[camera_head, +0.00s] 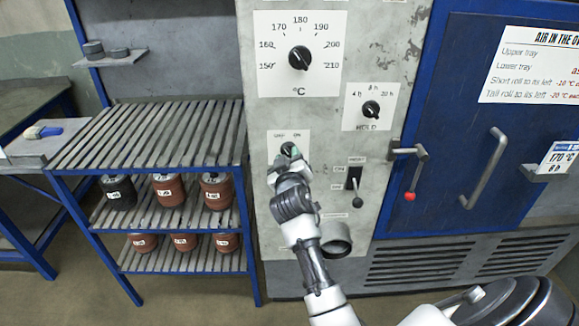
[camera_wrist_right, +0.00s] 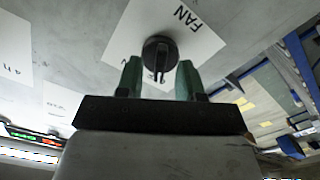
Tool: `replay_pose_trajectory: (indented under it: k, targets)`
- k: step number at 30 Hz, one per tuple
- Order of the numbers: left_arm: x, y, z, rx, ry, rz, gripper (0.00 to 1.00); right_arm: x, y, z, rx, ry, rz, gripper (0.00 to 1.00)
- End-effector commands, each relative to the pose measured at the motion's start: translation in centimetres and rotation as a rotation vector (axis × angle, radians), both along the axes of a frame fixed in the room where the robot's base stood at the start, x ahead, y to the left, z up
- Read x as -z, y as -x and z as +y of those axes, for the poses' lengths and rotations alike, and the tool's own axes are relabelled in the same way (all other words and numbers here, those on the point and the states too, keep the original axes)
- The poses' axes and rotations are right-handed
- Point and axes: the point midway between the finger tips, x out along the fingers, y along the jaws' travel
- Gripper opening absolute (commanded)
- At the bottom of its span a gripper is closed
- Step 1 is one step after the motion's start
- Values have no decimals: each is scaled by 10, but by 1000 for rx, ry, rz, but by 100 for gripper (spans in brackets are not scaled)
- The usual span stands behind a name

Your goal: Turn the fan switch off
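The fan switch is a round black knob (camera_wrist_right: 160,50) on a white plate marked FAN in the right wrist view. In the head view its plate (camera_head: 303,139) with OFF and ON marks is on the grey oven panel, and the gripper partly hides the knob. My right gripper (camera_wrist_right: 159,78) is open, with its green fingertips apart on either side of the knob's near edge. I cannot tell whether they touch it, nor which mark the knob points at. In the head view the right gripper (camera_head: 289,157) is right in front of the plate. My left gripper is not in view.
A temperature dial (camera_head: 299,58) and a HOLD dial (camera_head: 371,109) are above the fan switch. A lever switch (camera_head: 353,178) and a red-tipped door latch (camera_head: 411,180) are to its right. A slatted rack (camera_head: 150,135) with several labelled pots on its lower shelves stands left.

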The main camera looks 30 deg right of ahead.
Motion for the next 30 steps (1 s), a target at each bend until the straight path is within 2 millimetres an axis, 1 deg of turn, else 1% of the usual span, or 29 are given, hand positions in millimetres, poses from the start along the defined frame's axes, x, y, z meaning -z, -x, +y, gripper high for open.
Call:
replay_pose_trajectory:
  k: [5, 12, 15, 21, 30]
  targets:
    - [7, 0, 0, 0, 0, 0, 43, 3, 23, 14, 0, -2, 0, 37]
    - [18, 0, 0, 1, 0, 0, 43, 4, 64, 39, 0, -2, 1, 37]
    - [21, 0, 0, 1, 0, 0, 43, 3, 76, 47, -1, -1, 0, 37]
    - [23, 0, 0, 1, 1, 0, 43, 1, 88, 53, 0, 0, 0, 37]
    - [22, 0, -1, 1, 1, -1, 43, 0, 88, 54, 0, 1, 1, 37]
